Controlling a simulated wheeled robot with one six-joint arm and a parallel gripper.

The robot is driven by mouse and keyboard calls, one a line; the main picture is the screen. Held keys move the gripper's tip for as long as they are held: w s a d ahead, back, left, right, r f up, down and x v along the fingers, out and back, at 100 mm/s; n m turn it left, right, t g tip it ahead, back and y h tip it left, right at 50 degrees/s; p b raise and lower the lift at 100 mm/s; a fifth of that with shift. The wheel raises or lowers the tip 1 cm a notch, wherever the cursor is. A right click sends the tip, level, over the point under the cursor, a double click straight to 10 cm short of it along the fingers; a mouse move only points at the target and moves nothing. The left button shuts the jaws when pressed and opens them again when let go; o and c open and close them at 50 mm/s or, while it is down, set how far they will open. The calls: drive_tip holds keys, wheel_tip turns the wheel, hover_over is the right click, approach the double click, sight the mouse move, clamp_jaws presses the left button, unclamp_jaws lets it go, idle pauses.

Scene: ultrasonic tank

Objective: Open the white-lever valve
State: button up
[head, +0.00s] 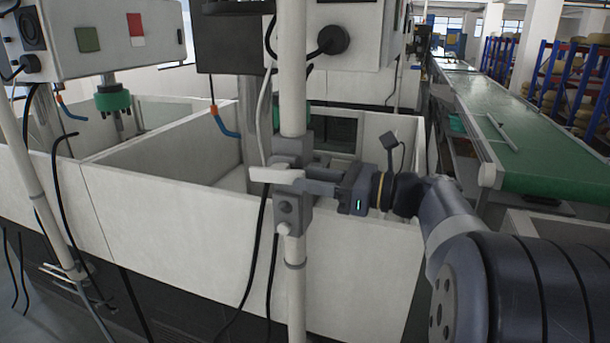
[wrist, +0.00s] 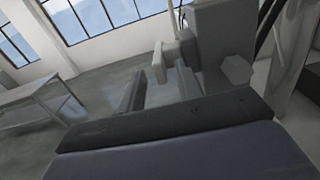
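The white lever (head: 277,176) sits on a grey valve body (head: 292,212) on a white vertical pipe (head: 292,75). It lies roughly level and points left in the head view. My gripper (head: 308,181) comes in from the right, with its fingers reaching the valve beside the lever's right end. In the wrist view my gripper (wrist: 160,80) has its two fingers apart. The white lever (wrist: 158,62) shows end-on in line with the gap, near the fingertips. I cannot tell whether it is between the fingers or just beyond them, or whether they touch.
A white tank (head: 345,270) stands behind the pipe, its front wall close to my gripper. Black cables (head: 250,270) hang beside the pipe. A green conveyor (head: 530,150) runs along the right. The wrist view shows open floor and a table (wrist: 40,92).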

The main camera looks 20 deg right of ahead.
drive_tip(key=shift+x, duration=0.9)
clamp_jaws()
